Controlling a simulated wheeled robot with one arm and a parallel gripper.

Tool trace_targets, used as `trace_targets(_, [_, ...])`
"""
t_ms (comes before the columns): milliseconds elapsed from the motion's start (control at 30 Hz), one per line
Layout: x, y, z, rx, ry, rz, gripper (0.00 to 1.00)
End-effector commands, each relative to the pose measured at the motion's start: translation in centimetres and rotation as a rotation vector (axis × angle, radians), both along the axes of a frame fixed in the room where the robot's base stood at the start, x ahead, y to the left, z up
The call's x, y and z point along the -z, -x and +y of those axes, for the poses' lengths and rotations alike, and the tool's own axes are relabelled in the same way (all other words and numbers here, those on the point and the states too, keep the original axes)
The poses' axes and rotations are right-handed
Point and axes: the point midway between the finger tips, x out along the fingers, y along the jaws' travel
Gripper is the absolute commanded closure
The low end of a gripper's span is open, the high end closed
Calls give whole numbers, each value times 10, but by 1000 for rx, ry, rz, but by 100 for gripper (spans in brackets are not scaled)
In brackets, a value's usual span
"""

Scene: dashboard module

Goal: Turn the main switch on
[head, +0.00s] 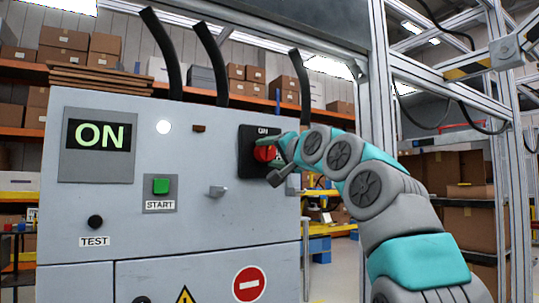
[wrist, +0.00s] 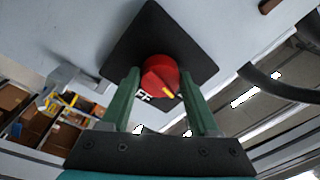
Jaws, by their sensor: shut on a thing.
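The main switch is a red rotary knob (head: 264,153) on a black plate (head: 245,145), on the upper right of the grey cabinet front in the head view. My gripper (head: 278,162) reaches it from the right and partly hides it. In the wrist view the red knob (wrist: 158,72) sits between the two green fingers of my gripper (wrist: 160,76), which is shut on it. A yellow mark shows on the knob's near edge, and part of the label "OFF" is visible beside it. The display (head: 98,137) on the cabinet reads "ON" in green.
A white lamp (head: 163,127) on the cabinet is lit. A green START button (head: 161,186), a black TEST knob (head: 95,221) and a small grey latch (head: 217,191) stand out from the front. A metal frame post (head: 378,80) rises behind my arm.

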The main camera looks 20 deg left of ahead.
Motion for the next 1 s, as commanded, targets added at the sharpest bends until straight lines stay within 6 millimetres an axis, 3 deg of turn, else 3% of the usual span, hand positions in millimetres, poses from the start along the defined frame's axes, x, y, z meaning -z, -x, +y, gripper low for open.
trace_targets(1000, [4, -2, 1, -2, 111, -119, 94])
